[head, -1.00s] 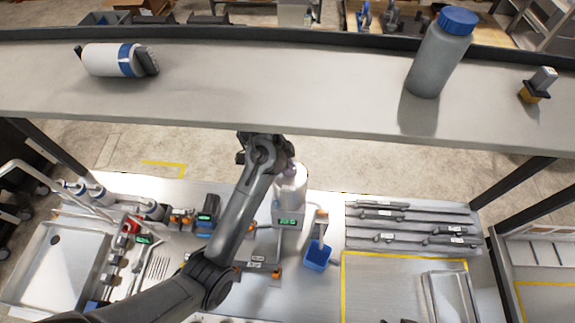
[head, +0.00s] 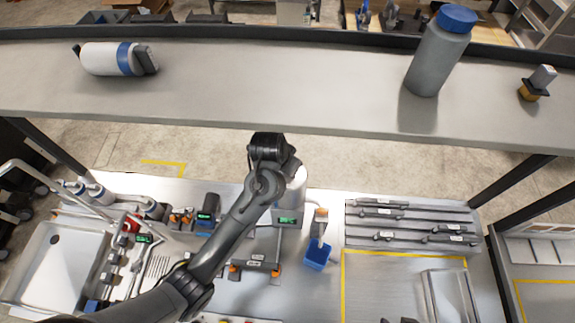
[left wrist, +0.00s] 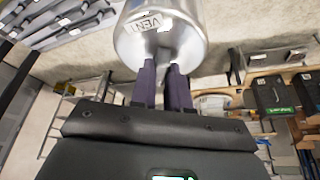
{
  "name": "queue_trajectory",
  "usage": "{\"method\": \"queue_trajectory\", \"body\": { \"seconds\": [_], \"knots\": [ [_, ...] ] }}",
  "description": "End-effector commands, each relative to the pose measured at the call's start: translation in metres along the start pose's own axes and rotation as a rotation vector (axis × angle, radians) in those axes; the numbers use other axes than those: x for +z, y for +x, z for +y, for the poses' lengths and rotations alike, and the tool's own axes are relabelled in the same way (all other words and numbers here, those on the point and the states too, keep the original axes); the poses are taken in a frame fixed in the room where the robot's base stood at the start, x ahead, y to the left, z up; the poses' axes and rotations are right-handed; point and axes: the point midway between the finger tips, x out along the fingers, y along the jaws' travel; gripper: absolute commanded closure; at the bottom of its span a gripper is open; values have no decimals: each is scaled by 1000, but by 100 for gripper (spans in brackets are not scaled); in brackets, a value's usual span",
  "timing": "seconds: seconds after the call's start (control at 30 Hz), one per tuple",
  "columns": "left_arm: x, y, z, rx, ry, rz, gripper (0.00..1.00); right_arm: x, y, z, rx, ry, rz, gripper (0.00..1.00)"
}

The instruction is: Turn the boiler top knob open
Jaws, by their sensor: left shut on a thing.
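The boiler is a pale, shiny cylinder (head: 294,190) with a green display (head: 287,220) at its base, behind my left forearm in the head view. In the left wrist view its metal body (left wrist: 160,35) fills the top centre and carries a label reading VENT. My left gripper (left wrist: 164,72) has two dark purple fingers close together at the boiler's end, shut on a small part there. That part, the top knob, is mostly hidden between the fingers, so its angle cannot be read. In the head view my wrist covers the boiler's top. My right gripper is not in view.
A shelf (head: 300,90) crosses above the bench, holding a grey bottle with a blue cap (head: 440,50). A blue scoop-like container (head: 317,256) stands right of the boiler. A sink (head: 55,260) and several small devices are at left; a rack of tools (head: 410,220) is at right.

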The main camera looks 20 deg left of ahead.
Motion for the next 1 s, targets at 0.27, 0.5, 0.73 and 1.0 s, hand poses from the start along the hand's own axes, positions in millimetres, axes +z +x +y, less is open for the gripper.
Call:
{"method": "queue_trajectory", "body": {
  "seconds": [0.27, 0.5, 0.73, 1.0],
  "knots": [
    [-1, 0, 1, -99, -225, 0, 100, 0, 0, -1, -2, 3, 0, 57],
    [-1, 0, 2, -160, -379, 1, 100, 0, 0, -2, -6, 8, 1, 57],
    [-1, 0, 2, -193, -464, -1, 100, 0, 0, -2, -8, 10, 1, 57],
    [-1, 0, 3, -204, -496, 0, 100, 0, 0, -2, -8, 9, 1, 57]
  ]
}}
